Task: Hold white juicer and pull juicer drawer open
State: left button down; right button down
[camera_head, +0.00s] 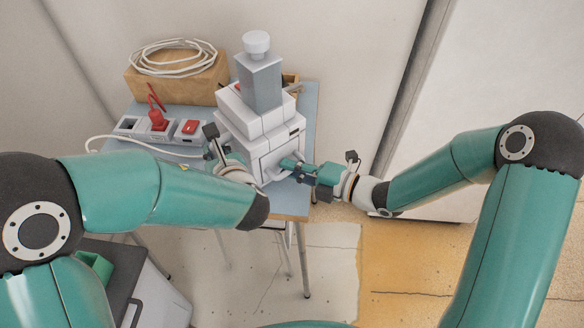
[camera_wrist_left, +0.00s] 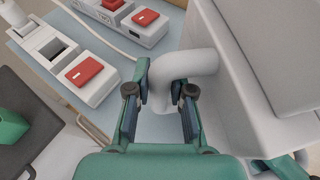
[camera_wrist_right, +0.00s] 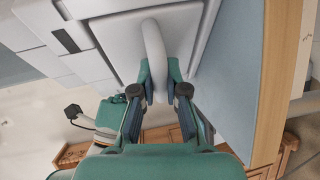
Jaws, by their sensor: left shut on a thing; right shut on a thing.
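The white juicer (camera_head: 229,118) stands upright on a light blue table, with a grey hopper (camera_head: 262,85) and a white knob on top. My left gripper (camera_head: 222,158) is at the juicer's left side. In the left wrist view, my left gripper (camera_wrist_left: 162,92) is shut on a bent white spout (camera_wrist_left: 190,65) of the juicer. In the right wrist view, my right gripper (camera_wrist_right: 160,82) is shut on the curved white handle (camera_wrist_right: 153,45) of the juicer drawer (camera_wrist_right: 115,42). I cannot tell how far the drawer is out.

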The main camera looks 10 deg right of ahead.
jog(key=s+d, duration=0.4)
jog(key=s, duration=0.4)
jog(key=shift+d+f, duration=0.15)
jog(key=shift+d, duration=0.2)
jog(key=shift+s, duration=0.1)
jog(key=c, duration=1.2)
grip_release()
jog(key=v, duration=1.2)
pick_arm(q)
jog(key=c, duration=0.9)
grip_release()
jog(key=shift+c, duration=0.2)
